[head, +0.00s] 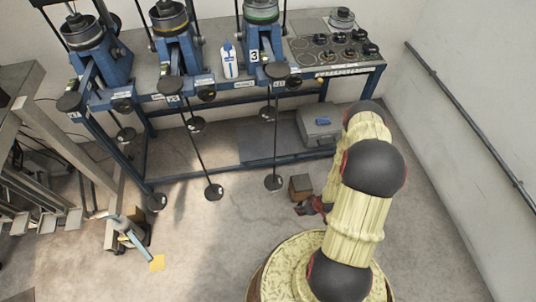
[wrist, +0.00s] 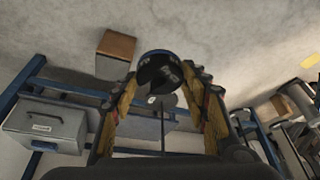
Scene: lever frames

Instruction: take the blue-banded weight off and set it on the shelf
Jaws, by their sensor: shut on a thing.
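My gripper (wrist: 165,76) shows in the wrist view with its fingers on either side of a dark round weight (wrist: 160,68), shut on it at the tips. In the head view my gripper (head: 312,207) is low, beside a brown-topped box, and the weight there is too small to tell. A thin rod (wrist: 162,130) shows between the fingers, farther off. A bench-top panel (head: 312,55) with round spots holds several weights; I cannot tell whether it is the shelf.
The brown-topped box (head: 301,187) stands on the floor close to my gripper. Lever rods with round end plates (head: 275,182) hang left of it. A grey case (head: 320,125) sits under the bench. A white bottle (head: 229,61) stands on the bench. Open floor lies in front.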

